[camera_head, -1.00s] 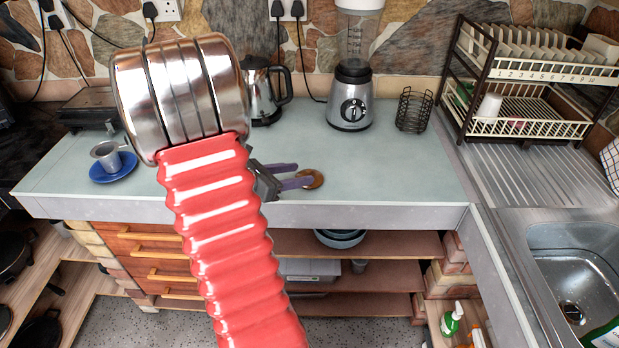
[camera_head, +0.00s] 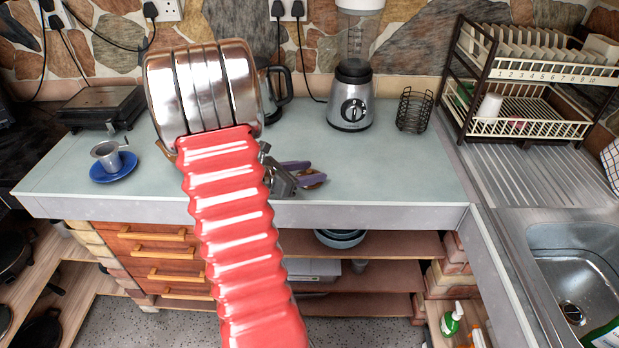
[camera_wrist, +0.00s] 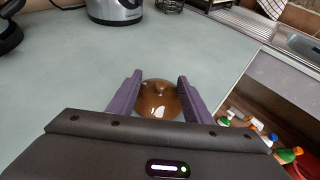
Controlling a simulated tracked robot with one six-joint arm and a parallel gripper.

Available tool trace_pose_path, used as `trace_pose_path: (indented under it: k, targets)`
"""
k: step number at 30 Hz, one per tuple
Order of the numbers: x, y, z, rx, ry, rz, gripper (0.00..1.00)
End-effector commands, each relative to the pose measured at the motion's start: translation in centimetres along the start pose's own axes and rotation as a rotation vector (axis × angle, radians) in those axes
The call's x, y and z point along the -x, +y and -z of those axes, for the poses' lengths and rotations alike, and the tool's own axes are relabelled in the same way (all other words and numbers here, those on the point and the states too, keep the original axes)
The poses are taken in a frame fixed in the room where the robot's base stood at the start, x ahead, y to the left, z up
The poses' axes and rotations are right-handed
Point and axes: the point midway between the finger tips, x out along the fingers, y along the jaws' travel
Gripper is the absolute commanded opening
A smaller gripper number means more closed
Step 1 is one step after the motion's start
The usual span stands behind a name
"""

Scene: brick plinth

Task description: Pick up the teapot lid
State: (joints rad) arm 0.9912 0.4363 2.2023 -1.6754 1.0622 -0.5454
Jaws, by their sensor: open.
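The brown teapot lid (camera_wrist: 158,99) lies on the counter with its knob up, in the wrist view. My gripper (camera_wrist: 158,92) is open, with one purple finger on each side of the lid. I cannot tell whether either finger touches it. In the head view the lid (camera_head: 314,181) shows only in part, near the counter's front edge. My gripper (camera_head: 303,176) covers the rest of it there.
A blender (camera_head: 351,105) and a wire holder (camera_head: 413,110) stand behind on the counter (camera_head: 400,165). A metal cup on a blue saucer (camera_head: 114,172) is at the left. A dish rack (camera_head: 530,110) and sink (camera_head: 580,265) are at the right.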

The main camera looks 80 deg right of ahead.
Motion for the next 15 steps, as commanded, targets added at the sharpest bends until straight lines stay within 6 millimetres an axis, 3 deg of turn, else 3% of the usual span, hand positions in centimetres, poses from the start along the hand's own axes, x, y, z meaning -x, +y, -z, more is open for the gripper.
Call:
trace_pose_path:
  k: [13,15]
  targets:
    - [0.01,-0.05,0.01,0.000,0.000,0.001,0.45]
    - [0.01,-0.05,0.01,0.000,0.000,0.001,0.40]
